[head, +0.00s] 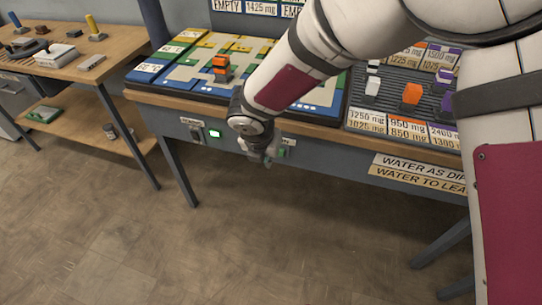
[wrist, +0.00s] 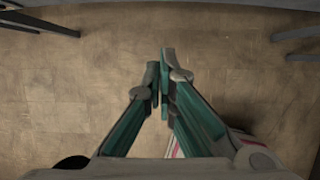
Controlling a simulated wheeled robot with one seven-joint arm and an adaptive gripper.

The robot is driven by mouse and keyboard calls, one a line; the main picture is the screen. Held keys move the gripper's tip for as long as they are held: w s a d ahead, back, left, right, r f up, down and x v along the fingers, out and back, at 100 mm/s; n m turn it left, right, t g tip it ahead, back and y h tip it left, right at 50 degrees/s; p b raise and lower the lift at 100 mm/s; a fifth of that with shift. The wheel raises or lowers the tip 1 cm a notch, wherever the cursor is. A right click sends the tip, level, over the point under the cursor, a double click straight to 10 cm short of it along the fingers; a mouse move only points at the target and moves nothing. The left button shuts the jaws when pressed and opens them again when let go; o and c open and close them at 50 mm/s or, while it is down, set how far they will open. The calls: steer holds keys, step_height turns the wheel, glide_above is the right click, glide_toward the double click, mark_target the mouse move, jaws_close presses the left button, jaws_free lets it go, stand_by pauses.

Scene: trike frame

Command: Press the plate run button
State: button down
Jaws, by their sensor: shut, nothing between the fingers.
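A lit green button or lamp (head: 215,133) sits on the front apron of the middle bench, beside a small dark switch (head: 196,133) under a label. Another small light label plate (head: 288,142) is on the apron further right, partly hidden by my gripper. I cannot read which of these is the plate run button. My gripper (head: 270,160) is in front of the apron, pointing down, right of the green light. In the wrist view my gripper (wrist: 164,72) is shut and empty, with its green fingers over bare floor. Contact with the apron cannot be told.
The bench carries a coloured board (head: 190,82) with an orange and dark block (head: 221,68), and a ribbed dark tray (head: 425,98) with blocks at right. A wooden side table (head: 100,45) with parts stands at left. The floor (head: 120,230) in front is clear.

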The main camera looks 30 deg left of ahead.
steer(key=w+a+f+b, duration=0.1)
steer(key=w+f, duration=0.6)
steer(key=f, duration=0.1)
steer(key=shift+a+f, duration=0.25)
steer(key=shift+a, duration=0.05)
steer(key=shift+w, duration=0.15)
